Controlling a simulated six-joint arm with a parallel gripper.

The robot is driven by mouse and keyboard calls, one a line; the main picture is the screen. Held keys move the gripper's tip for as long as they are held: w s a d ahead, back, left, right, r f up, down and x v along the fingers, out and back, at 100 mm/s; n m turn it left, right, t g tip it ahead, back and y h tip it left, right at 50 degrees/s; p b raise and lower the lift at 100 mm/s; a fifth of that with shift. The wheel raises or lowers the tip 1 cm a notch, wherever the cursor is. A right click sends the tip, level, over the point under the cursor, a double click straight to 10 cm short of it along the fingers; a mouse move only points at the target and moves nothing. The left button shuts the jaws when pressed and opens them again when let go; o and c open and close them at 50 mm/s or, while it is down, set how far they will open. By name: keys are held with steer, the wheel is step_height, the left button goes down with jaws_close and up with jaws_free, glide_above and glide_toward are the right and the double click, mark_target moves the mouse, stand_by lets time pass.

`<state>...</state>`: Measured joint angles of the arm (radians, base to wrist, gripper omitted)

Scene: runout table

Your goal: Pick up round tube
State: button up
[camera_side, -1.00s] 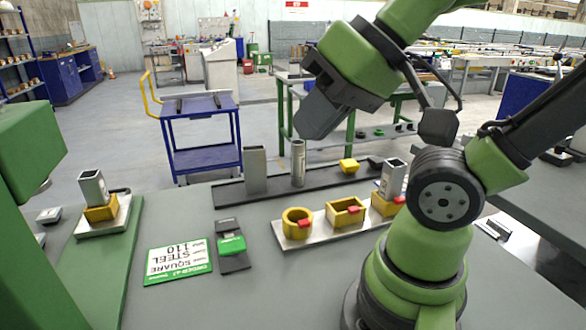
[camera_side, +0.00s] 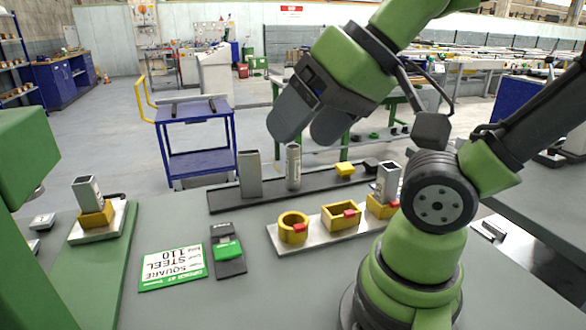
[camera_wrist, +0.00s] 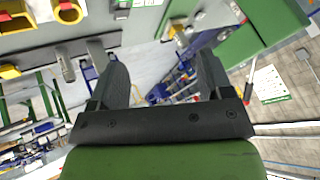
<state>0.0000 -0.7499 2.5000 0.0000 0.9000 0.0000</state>
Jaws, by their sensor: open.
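The round tube (camera_side: 293,167) is a grey metal cylinder standing upright on the dark rail (camera_side: 225,199) in the side view. A wider grey square tube (camera_side: 250,174) stands upright just to its left. My gripper (camera_side: 308,130) is open and empty, its two dark fingers apart and tilted down to the left. In the side view its fingertips appear just above the round tube's top; the depth between them is hard to judge. In the wrist view my fingers (camera_wrist: 162,85) are spread with nothing between them.
A metal plate (camera_side: 286,246) in front of the rail bears yellow holders, one with a square tube (camera_side: 387,182). Another square tube (camera_side: 87,191) stands in a yellow holder at left. A green-edged order card (camera_side: 172,266) lies on the table. Floor shows behind the rail.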

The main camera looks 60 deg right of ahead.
steer(key=w+d+f+m+t+h, duration=0.2)
steer(key=w+d+m+h, duration=0.1)
steer(key=w+d, duration=0.55)
steer(key=m+h, duration=0.3)
steer(key=h, duration=0.6)
glide_toward(294, 151)
steer(key=w+d, duration=0.2)
steer(key=x, duration=0.4)
steer(key=shift+a+f, duration=0.1)
steer(key=shift+f, duration=0.35)
steer(key=shift+d+x, duration=0.25)
steer(key=shift+x, duration=2.3)
steer(key=shift+s+r, duration=0.15)
steer(key=shift+r, duration=0.05)
steer(key=c, duration=1.3)
